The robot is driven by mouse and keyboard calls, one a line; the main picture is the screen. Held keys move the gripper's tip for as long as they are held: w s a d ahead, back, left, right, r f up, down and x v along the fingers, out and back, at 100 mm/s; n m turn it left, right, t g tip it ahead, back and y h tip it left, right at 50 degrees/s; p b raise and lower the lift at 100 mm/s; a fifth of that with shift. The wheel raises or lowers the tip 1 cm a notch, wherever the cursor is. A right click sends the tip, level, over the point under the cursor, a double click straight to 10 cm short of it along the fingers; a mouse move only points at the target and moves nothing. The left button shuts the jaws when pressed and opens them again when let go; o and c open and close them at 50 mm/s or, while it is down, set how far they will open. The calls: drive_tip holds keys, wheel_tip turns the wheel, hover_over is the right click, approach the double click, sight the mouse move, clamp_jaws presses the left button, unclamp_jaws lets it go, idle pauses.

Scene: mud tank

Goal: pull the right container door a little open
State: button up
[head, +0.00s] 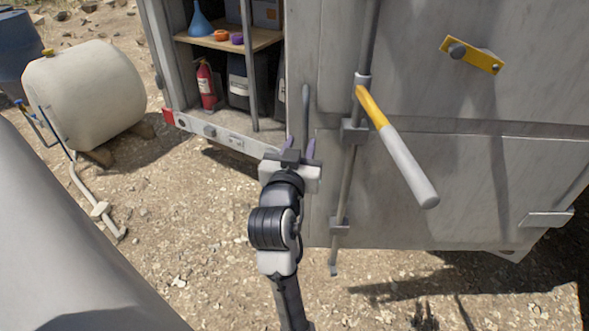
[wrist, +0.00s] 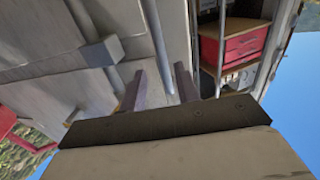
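The right container door (head: 440,170) is a large grey panel filling the right of the head view, and its grey face shows at the left of the wrist view (wrist: 140,18). A vertical grey bar handle (head: 305,112) stands near its left edge. My gripper (head: 299,148) is at the bar's lower end, its purple fingers spread. In the wrist view, the bar (wrist: 155,42) runs down between the fingertips (wrist: 160,78), with a gap showing at the right finger. Contact is not clear. How far the door stands from its frame is not clear.
A locking rod (head: 344,195) with a yellow-grey lever (head: 400,155) juts out right of my gripper. The container's open left side shows a shelf (head: 235,42) and a fire extinguisher (head: 206,85). A cream tank (head: 85,95) stands left. Gravel ground (head: 200,235) in front is mostly clear.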

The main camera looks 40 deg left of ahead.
drive_tip(key=p+v, duration=0.6)
drive_tip(key=p, duration=0.3)
drive_tip(key=shift+s+d, duration=0.25)
drive_tip(key=shift+s, duration=0.05)
idle(0.5)
